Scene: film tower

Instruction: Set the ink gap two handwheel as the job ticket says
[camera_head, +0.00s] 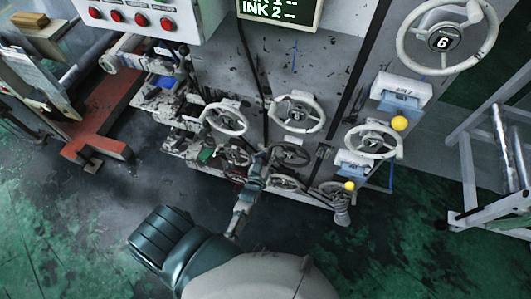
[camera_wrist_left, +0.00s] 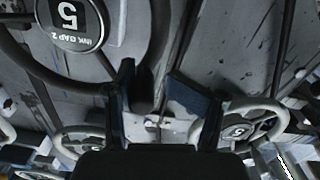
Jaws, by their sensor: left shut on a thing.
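The ink gap two handwheel (camera_head: 291,154) is a dark ring low on the grey machine front in the head view. In the left wrist view its hub (camera_wrist_left: 76,22) shows upside down, with a large 5 and the words INK GAP 2. My left gripper (camera_head: 264,157) reaches in from below, at the left side of this wheel. In the left wrist view the gripper (camera_wrist_left: 160,105) has its two fingers around the wheel's dark rim (camera_wrist_left: 158,50) and is shut on it. The display (camera_head: 278,10) shows INK 2 followed by dashes. No job ticket can be read. My right gripper is out of view.
Pale handwheels (camera_head: 297,113) stand close above and beside it. A large wheel (camera_head: 446,38) marked 6 is at upper right, with yellow knobs (camera_head: 399,123) below. A control box (camera_head: 130,17) has red buttons. A metal frame (camera_head: 490,150) stands right; green floor (camera_head: 400,260) is open in front.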

